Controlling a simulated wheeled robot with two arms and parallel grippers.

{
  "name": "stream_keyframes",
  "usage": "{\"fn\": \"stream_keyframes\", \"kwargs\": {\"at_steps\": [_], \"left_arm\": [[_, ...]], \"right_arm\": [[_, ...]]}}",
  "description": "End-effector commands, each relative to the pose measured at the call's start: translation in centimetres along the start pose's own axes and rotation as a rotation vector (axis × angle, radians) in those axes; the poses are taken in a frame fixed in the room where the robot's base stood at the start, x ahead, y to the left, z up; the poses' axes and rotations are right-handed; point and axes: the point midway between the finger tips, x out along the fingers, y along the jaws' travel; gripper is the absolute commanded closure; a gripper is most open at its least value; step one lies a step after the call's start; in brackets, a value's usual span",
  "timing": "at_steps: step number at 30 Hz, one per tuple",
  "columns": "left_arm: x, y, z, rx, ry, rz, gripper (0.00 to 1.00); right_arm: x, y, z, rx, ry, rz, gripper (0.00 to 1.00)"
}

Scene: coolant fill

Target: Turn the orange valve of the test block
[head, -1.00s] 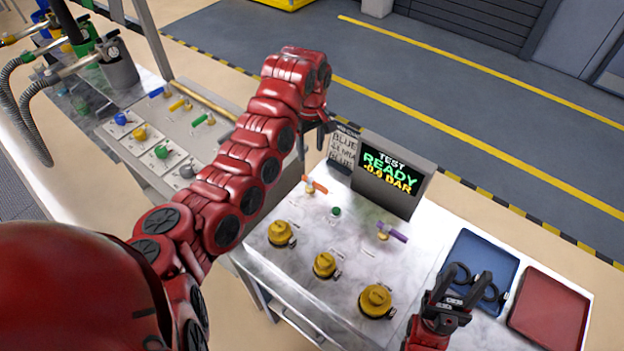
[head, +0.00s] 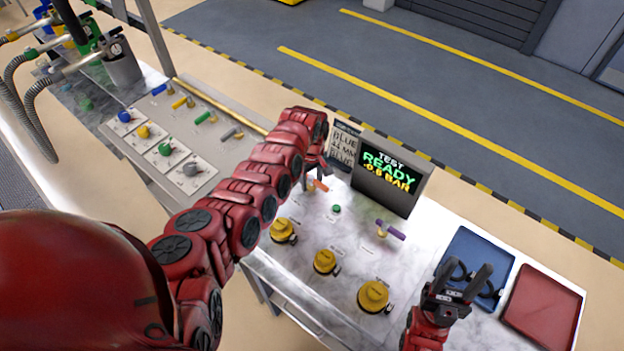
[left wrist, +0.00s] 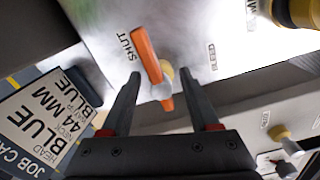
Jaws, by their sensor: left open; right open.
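The orange valve (head: 319,186) is on the test block, partly hidden by my left arm in the head view. In the left wrist view its orange lever (left wrist: 147,58) lies between the "SHUT" mark and the metal hub, with the "BLEED" mark to the right. My left gripper (left wrist: 165,95) is open, its fingers on either side of the lever's lower end; contact cannot be told. In the head view my left gripper (head: 316,172) is low near the valve. My right gripper (head: 467,280) is open and empty in front of the blue tray.
A test screen (head: 387,178) reads "READY" with a "BAR" value. A job card (head: 343,148) stands left of it. Yellow caps (head: 373,296), a green button (head: 336,209) and a purple-handled valve (head: 390,231) are on the block. Blue (head: 485,247) and red (head: 541,308) trays are at right.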

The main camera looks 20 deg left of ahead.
Motion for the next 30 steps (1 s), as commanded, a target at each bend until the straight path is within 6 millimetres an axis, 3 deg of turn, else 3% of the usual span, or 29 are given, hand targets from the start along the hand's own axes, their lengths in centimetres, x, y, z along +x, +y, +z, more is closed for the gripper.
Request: {"fn": "stream_keyframes", "kwargs": {"at_steps": [12,22,30], "left_arm": [[0.49,-0.04,0.06,-0.002,-0.002,0.001,0.40],[0.47,-0.04,0.06,-0.001,-0.002,0.001,1.00],[0.46,-0.04,0.06,0.002,-0.002,0.001,1.00]], "right_arm": [[0.07,0.00,-0.01,0.000,0.000,0.000,0.50],[0.07,0.00,-0.02,0.000,0.000,0.000,0.50],[0.08,0.00,-0.01,0.000,0.000,0.000,0.50]]}}
